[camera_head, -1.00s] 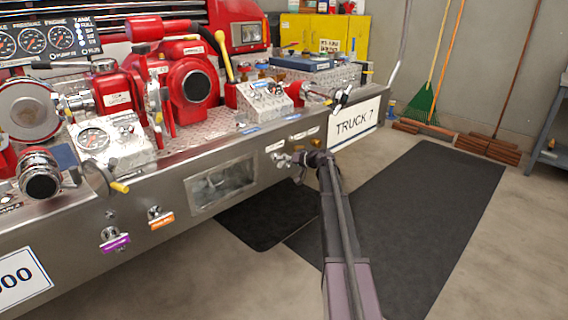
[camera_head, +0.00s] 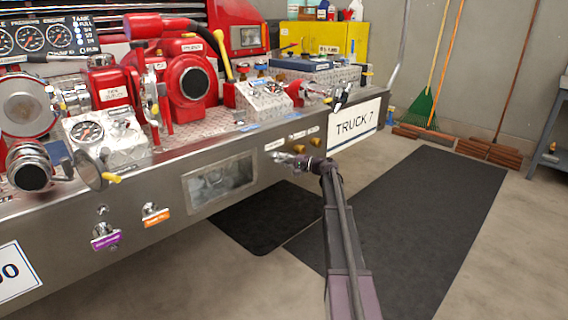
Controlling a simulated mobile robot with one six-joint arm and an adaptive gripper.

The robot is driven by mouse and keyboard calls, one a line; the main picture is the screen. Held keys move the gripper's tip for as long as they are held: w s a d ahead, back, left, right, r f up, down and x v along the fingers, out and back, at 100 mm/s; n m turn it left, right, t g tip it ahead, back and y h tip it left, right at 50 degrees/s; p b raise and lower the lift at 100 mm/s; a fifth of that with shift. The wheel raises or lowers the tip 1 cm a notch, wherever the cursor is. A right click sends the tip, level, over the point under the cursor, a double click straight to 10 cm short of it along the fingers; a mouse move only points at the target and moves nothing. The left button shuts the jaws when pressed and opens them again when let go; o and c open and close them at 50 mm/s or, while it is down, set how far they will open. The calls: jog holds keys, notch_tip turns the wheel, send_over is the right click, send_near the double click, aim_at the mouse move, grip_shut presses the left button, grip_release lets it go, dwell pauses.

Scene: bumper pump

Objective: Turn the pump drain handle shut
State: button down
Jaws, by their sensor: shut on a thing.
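My gripper (camera_head: 284,158) is at the front panel of the truck's steel bumper (camera_head: 245,143), just below a small white label (camera_head: 275,145). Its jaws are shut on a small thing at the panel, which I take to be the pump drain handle. The gripper covers most of that handle, so its angle cannot be told. My arm reaches up to it from the bottom of the picture.
Two brass-coloured fittings (camera_head: 315,142) sit just right of my gripper. A recessed window (camera_head: 219,182) is to its left, with orange (camera_head: 156,217) and purple (camera_head: 106,240) tagged pulls farther left. Black mats (camera_head: 425,215) cover the floor to the right.

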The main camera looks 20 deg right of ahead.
dwell(0.3)
jog(key=shift+m, duration=0.3)
jog(key=c, duration=0.7)
grip_release()
jog(key=v, duration=1.2)
